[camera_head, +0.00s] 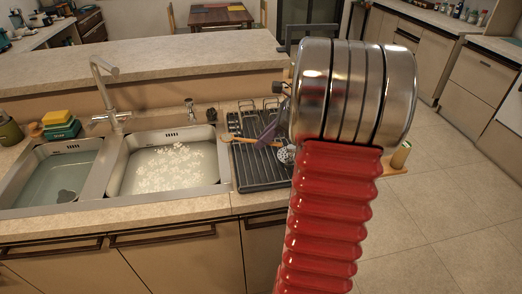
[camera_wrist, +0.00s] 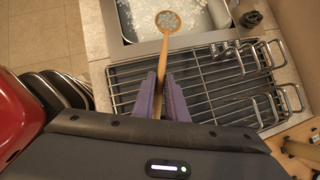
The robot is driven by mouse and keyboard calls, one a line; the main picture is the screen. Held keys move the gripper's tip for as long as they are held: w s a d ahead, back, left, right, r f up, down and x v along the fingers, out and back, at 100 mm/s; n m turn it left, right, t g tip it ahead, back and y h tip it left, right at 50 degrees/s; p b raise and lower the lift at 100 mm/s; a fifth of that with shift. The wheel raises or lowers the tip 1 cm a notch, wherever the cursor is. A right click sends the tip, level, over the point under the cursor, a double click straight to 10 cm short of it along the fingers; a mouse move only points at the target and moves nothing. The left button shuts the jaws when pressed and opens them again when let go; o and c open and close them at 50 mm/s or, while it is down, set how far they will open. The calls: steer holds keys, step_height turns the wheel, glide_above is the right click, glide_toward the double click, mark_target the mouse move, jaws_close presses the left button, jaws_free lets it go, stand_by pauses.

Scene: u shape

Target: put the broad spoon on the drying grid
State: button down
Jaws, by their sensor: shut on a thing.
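A wooden-coloured spoon (camera_wrist: 168,24) shows in the wrist view, with a rounded, pale, speckled head and a long thin handle. My gripper (camera_wrist: 161,88) is shut on its handle, between two purple fingers. The spoon's head points towards the foamy sink and lies over its near edge in that view. The drying grid (camera_wrist: 215,96) is a dark barred rack with metal wire loops, below and right of the spoon. In the head view the grid (camera_head: 262,176) stands right of the sinks. My gripper (camera_head: 268,132) and the spoon (camera_head: 243,139) are over it, partly hidden by my arm.
A sink with foam (camera_head: 127,187) adjoins the grid, with a water-filled sink (camera_head: 20,192) further left. A tap (camera_head: 108,90) rises behind them. A yellow sponge (camera_head: 56,117) sits at the back left. A small cylinder (camera_head: 400,155) stands right of my arm.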

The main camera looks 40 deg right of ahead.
steer(key=shift+f, duration=1.85)
steer(key=shift+f, duration=0.55)
steer(key=c, duration=1.8)
jaws_free()
steer(key=shift+o, duration=0.2)
steer(key=shift+r, duration=0.15)
steer(key=shift+r, duration=0.55)
steer(key=v, duration=1.1)
steer(key=shift+s+r, duration=0.25)
steer(key=shift+s, duration=0.1)
